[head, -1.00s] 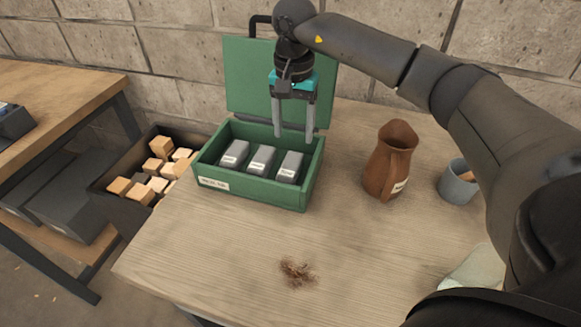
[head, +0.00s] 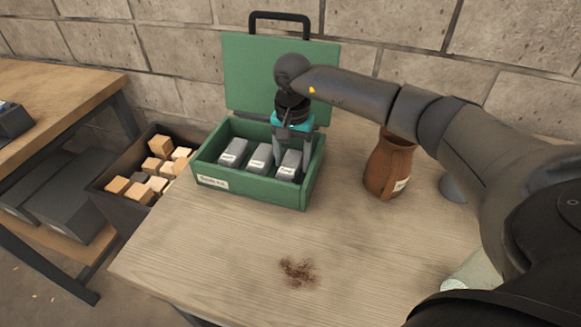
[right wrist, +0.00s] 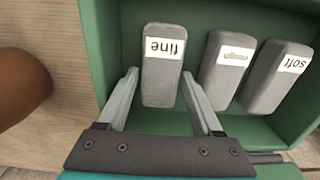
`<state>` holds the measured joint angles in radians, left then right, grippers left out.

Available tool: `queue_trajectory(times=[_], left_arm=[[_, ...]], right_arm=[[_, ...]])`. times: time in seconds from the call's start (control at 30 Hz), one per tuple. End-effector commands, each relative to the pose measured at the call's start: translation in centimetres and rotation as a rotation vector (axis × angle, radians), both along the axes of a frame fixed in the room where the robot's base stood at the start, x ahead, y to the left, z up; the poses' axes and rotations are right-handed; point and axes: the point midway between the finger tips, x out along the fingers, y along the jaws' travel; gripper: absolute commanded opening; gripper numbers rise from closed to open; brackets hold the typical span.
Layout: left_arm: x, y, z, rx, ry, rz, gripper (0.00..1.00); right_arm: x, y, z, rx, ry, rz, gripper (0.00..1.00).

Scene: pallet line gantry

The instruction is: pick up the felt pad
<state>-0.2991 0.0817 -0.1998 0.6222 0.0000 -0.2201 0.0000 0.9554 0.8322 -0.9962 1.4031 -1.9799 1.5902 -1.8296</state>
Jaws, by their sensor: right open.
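Three grey pads lie in a row in the open green box (head: 249,191). In the right wrist view one pad (right wrist: 163,80) is labelled "fine", the middle pad (right wrist: 225,80) has a label I cannot read, and the far pad (right wrist: 275,85) reads "soft". No label reads "felt". My right gripper (head: 291,166) is open and points down into the box at its rightmost pad in the head view. In the right wrist view its fingers (right wrist: 160,76) stand on either side of the "fine" pad, with gaps showing. My left gripper is out of view.
The box's raised lid (head: 255,75) stands behind my gripper. A brown jug (head: 388,168) stands to the right, with a grey cup (head: 453,188) partly hidden by my arm. A dark crate (head: 120,172) of wooden blocks is at left.

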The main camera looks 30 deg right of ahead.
Motion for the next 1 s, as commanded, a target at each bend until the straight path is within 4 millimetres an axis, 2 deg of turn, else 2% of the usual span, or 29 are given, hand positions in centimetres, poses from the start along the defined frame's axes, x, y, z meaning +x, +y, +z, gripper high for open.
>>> queue_trajectory(times=[0.07, 0.63, 1.0], left_arm=[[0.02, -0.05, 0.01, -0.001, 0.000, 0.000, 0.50], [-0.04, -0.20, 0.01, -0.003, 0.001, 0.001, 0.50], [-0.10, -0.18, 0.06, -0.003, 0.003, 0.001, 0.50]], right_arm=[[0.01, -0.01, 0.05, 0.000, 0.000, 0.000, 0.65], [0.00, -0.03, 0.10, 0.000, 0.000, -0.001, 0.01], [0.04, -0.03, 0.57, 0.000, -0.001, -0.001, 0.00]])
